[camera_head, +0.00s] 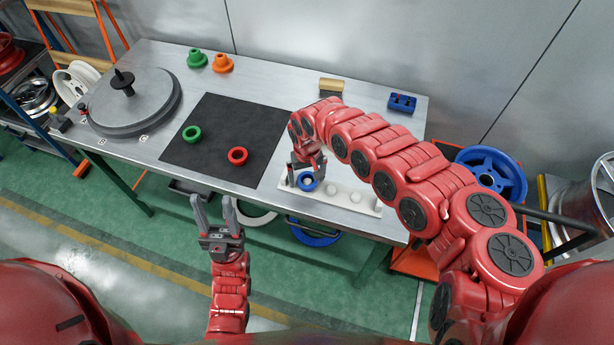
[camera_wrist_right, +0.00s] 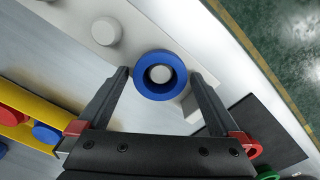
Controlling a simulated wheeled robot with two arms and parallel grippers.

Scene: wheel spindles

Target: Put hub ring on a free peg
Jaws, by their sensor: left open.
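A blue hub ring (camera_head: 308,184) sits at the left end of the white peg board (camera_head: 366,207), around a white peg whose top shows through its hole. In the right wrist view the ring (camera_wrist_right: 140,75) lies between the fingertips of my right gripper (camera_wrist_right: 159,76), with a small gap on each side, so the gripper is open. Bare pegs (camera_head: 331,190) stand to its right. A green ring (camera_head: 192,133) and a red ring (camera_head: 238,155) lie on the black mat (camera_head: 205,158). My left gripper (camera_head: 213,201) is open and empty before the table's front edge.
A grey turntable (camera_head: 150,97) with a black knob stands at the left of the table. Green (camera_head: 196,60) and orange (camera_head: 222,63) flanged parts, a wooden block (camera_head: 333,85) and a blue block (camera_head: 402,103) are along the back. My right arm covers the table's right part.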

